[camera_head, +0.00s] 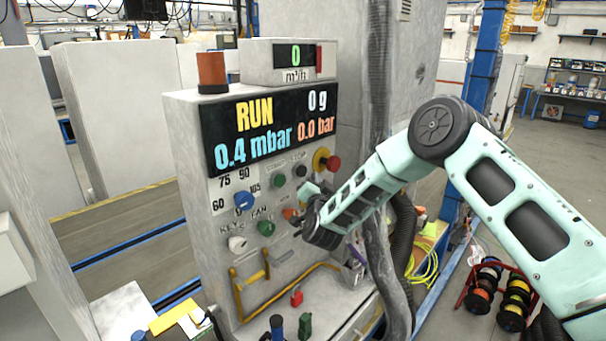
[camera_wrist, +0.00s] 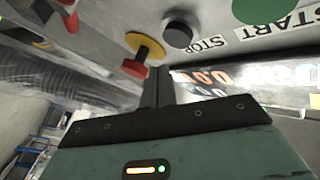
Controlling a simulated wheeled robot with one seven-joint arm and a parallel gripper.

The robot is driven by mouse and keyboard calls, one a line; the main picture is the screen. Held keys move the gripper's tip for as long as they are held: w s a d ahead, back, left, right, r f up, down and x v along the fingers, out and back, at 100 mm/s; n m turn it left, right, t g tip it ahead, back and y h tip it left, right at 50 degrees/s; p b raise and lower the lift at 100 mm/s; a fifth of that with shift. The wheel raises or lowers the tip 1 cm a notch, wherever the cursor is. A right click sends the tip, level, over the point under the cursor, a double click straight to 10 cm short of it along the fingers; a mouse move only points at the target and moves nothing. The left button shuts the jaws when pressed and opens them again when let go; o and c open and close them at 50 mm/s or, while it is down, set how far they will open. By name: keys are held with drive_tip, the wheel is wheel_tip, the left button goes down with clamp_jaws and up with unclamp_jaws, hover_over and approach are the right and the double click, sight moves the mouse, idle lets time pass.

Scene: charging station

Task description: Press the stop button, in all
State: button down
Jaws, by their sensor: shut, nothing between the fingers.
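The stop button is a round black knob (camera_head: 301,171) on the upright control panel, right of a green start button (camera_head: 279,181). In the wrist view the black stop button (camera_wrist: 181,28) shows at the top, next to the STOP label (camera_wrist: 206,43). My gripper (camera_head: 299,222) is in front of the panel, below the stop button in the head view. In the wrist view its dark fingers (camera_wrist: 157,73) are together and empty, below the stop button in the picture. No contact with the stop button is visible. The display (camera_head: 270,125) reads RUN, 0 g, 0.4 mbar and 0.0 bar.
A red mushroom button on a yellow base (camera_head: 326,161) sits right of the stop button. Blue (camera_head: 244,201), green (camera_head: 266,228) and white (camera_head: 237,244) knobs are at lower left. Yellow handles (camera_head: 250,280) and a grey hose (camera_head: 378,270) are near my arm.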

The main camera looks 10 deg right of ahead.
sight(306, 169)
drive_tip(key=shift+w+a+b, duration=0.4)
drive_tip(key=shift+w+a, duration=0.2)
drive_tip(key=shift+w, duration=0.25)
drive_tip(key=shift+w+a+f, duration=0.1)
idle(1.5)
drive_tip(key=shift+w+a+b, duration=0.2)
drive_tip(key=shift+w+b, duration=0.05)
drive_tip(key=shift+b, duration=0.35)
drive_tip(key=shift+w+a+b, duration=0.25)
drive_tip(key=shift+w+b, duration=0.15)
drive_tip(key=shift+b, duration=0.05)
idle(0.4)
drive_tip(key=shift+s, duration=0.1)
drive_tip(key=shift+s+d, duration=0.5)
drive_tip(key=shift+s, duration=0.15)
drive_tip(key=shift+s+d+b, duration=0.2)
drive_tip(key=shift+s+d, duration=0.55)
drive_tip(key=shift+s, duration=0.3)
drive_tip(key=shift+s+d+b, duration=0.15)
drive_tip(key=shift+s+d, duration=0.6)
drive_tip(key=shift+s, duration=0.25)
